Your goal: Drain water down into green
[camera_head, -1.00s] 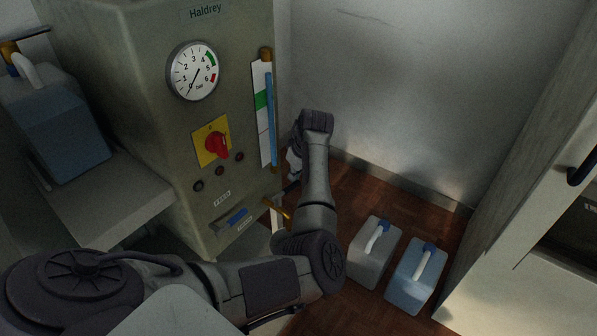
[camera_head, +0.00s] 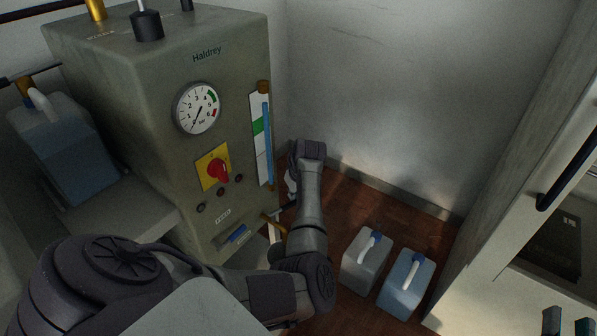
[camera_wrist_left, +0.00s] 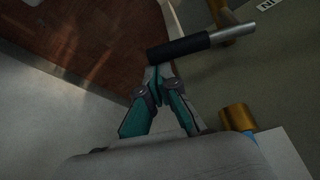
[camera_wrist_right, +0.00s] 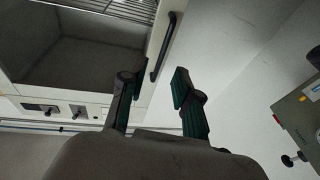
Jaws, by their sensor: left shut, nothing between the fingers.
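The grey boiler cabinet (camera_head: 165,130) carries a sight glass (camera_head: 268,145) on its front right edge. Its blue water column reaches above the green band (camera_head: 257,127). A brass valve (camera_head: 273,224) sits low beneath it. In the head view, my wrist hides most of that gripper. My right gripper (camera_wrist_right: 160,82) is open and empty; its tips show at the lower right (camera_head: 568,321).
A pressure gauge (camera_head: 197,109), red knob (camera_head: 218,170) and blue-handled feed valve (camera_head: 234,235) are on the front. A clear jug (camera_head: 366,258) and a blue jug (camera_head: 406,284) stand on the floor. Another jug (camera_head: 62,150) stands left. A pale cabinet (camera_head: 470,290) bounds the right.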

